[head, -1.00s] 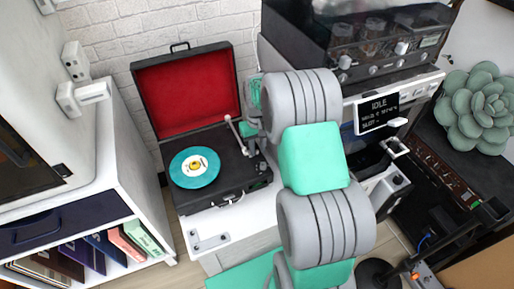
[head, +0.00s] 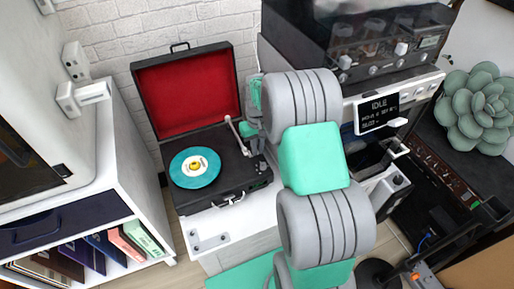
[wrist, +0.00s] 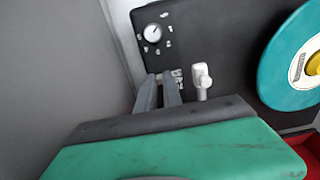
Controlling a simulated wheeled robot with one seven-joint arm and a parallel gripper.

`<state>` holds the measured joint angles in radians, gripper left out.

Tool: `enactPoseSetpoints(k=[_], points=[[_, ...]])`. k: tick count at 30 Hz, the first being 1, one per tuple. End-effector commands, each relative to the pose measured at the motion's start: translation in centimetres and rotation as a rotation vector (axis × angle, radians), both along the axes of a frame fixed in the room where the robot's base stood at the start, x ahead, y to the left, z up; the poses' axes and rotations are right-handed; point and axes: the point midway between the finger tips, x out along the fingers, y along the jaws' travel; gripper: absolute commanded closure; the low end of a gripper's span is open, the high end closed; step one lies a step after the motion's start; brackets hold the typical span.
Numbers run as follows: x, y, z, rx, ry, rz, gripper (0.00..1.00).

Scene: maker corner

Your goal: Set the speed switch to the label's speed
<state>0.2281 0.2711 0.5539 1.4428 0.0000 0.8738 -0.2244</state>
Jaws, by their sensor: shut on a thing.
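The record player (head: 215,150) stands open with a red-lined lid. A teal record (head: 185,178) with a pale label and yellow centre (head: 194,164) lies on it; the label's print is too small to read. The record also shows at the right of the wrist view (wrist: 275,65). In the wrist view, my gripper (wrist: 160,78) reaches down to the black deck by small pale markings, left of the white tonearm part (wrist: 201,80). Its grey fingers are close together, shut on the speed switch, which they hide. The switch's setting cannot be seen.
The tonearm (head: 236,133) runs beside the record, close to my gripper. A round dial (wrist: 152,33) is on the deck. A machine with an IDLE display (head: 377,113) stands at right, a white shelf with books (head: 100,245) at left.

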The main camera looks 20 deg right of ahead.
Motion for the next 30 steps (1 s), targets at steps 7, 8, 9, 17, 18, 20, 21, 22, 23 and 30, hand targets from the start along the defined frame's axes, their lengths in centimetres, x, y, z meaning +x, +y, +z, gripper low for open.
enactPoseSetpoints(k=[7, 8, 9, 17, 18, 20, 21, 22, 23, 30], points=[[0.0, 0.0, 0.0, 0.000, 0.000, 0.000, 1.00], [0.0, 0.0, 0.0, 0.000, 0.000, 0.000, 1.00], [0.0, 0.0, 0.0, 0.000, 0.000, 0.000, 1.00], [0.3, 0.0, 0.1, 0.000, 0.000, 0.000, 1.00], [0.6, 0.0, 0.1, 0.000, 0.000, 0.000, 1.00], [1.1, 0.0, 0.1, 0.000, 0.000, 0.000, 1.00], [1.2, 0.0, 0.1, 0.000, 0.001, 0.000, 1.00], [1.3, 0.0, 0.1, 0.000, 0.000, 0.000, 1.00], [1.2, 0.0, 0.0, 0.000, 0.000, 0.000, 1.00], [1.2, 0.0, 0.0, 0.000, 0.000, 0.000, 0.82]])
